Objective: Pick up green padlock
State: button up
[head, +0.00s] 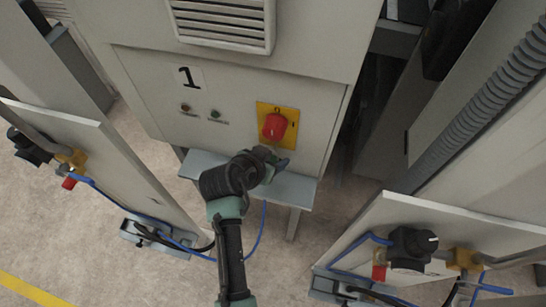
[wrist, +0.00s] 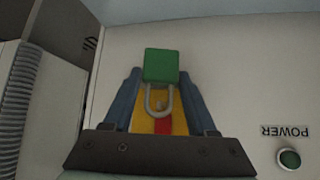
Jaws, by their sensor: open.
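The green padlock (wrist: 161,66) shows in the wrist view with its metal shackle (wrist: 158,101) pointing down the picture. My gripper (wrist: 160,82) is open, with one blue finger on each side of the padlock. The shackle lies between the fingers and the green body reaches up to and past the fingertips. I cannot tell whether the fingers touch it. In the head view my gripper (head: 277,164) is just below the red rotary switch (head: 274,126), above a small grey shelf (head: 295,190). The padlock is not visible there, likely hidden by my gripper.
The red switch sits on a yellow plate (head: 290,113) on the grey cabinet (head: 230,80) marked 1. Panels with valves and blue hoses stand at left (head: 75,160) and right (head: 410,245). A ribbed conduit (head: 480,100) runs at the right. Open floor (head: 70,235) lies at lower left.

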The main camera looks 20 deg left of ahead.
jog(key=shift+f, duration=0.1)
grip_shut()
jog(key=shift+w+r, duration=0.1)
jog(key=shift+r, duration=0.1)
dwell(0.3)
jog(key=shift+r+b, duration=0.5)
jog(key=s+a+b, duration=0.2)
jog(key=s, duration=0.6)
jog(key=s+a+b, duration=0.2)
jog(key=s, duration=0.7)
jog(key=shift+s+a+b, duration=0.25)
jog(key=shift+a+b, duration=0.05)
jog(key=shift+b, duration=0.1)
